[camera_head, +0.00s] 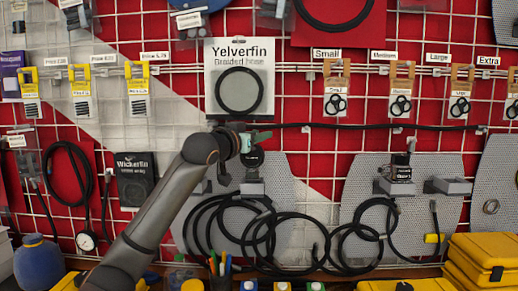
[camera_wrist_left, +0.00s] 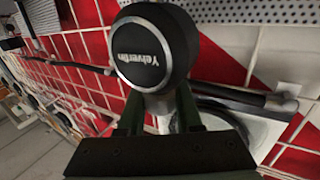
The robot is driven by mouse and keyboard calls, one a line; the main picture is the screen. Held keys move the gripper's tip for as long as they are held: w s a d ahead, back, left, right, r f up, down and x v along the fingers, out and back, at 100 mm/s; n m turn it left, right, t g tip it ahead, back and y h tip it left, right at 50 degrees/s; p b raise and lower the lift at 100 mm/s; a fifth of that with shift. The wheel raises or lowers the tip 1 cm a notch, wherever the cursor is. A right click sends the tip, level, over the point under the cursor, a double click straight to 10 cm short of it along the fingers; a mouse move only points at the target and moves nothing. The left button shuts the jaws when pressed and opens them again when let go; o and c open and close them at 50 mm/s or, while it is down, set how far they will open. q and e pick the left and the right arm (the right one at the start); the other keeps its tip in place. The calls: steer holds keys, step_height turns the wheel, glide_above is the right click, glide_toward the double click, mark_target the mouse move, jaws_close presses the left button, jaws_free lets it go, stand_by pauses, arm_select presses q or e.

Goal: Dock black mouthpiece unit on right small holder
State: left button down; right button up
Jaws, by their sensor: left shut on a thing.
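My left gripper (camera_head: 259,137) is shut on the black mouthpiece unit (camera_head: 252,157). On the right grey panel, a grey holder (camera_head: 394,187) carries another black unit (camera_head: 401,172). Beside it, a smaller grey holder (camera_head: 447,186) looks empty. My right gripper is not in view.
A black hose (camera_head: 350,127) runs across the wall to the right of my gripper. Coiled black hoses (camera_head: 290,240) hang below. A Yelverfin hose package (camera_head: 240,48) hangs above. Yellow cases (camera_head: 485,262) stand at the lower right, and pens (camera_head: 220,264) stand below.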

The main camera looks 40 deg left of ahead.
mark_target(259, 147)
arm_select(q)
step_height(259, 147, down, 3)
steer(key=shift+r, duration=0.15)
steer(key=c, duration=1)
jaws_free()
steer(key=shift+c, duration=0.2)
steer(key=o, duration=0.5)
steer(key=shift+d, duration=0.1)
steer(key=shift+c, duration=0.2)
